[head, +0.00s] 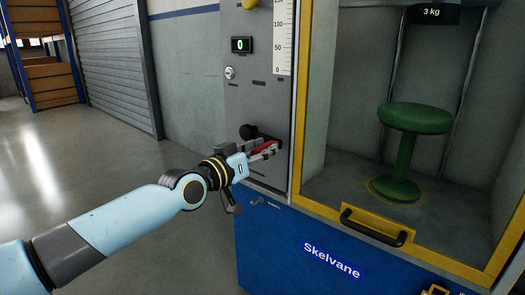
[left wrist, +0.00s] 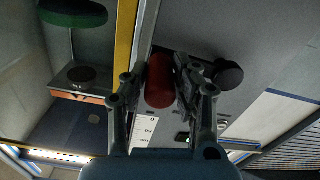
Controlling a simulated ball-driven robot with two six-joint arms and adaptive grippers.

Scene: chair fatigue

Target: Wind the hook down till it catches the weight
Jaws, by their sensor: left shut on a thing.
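My left gripper (head: 268,150) is shut on a red crank handle (head: 264,146) at the front panel of the machine. In the left wrist view the red handle (left wrist: 159,82) sits between the two fingers (left wrist: 160,85). A round black knob (head: 248,131) is just beside the handle; it also shows in the left wrist view (left wrist: 228,74). The dark weight (head: 432,14), marked 3 kg, is at the top edge of the head view, above a green stool (head: 413,118) inside the yellow-framed cabinet. I cannot make out the hook. My right gripper is not in view.
The panel carries a small green-lit display (head: 241,45), a key switch (head: 230,72) and a white scale (head: 284,38). A black door handle (head: 373,226) sticks out at the front of the cabinet. Open floor (head: 60,170) lies to the left, before a shutter (head: 115,60).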

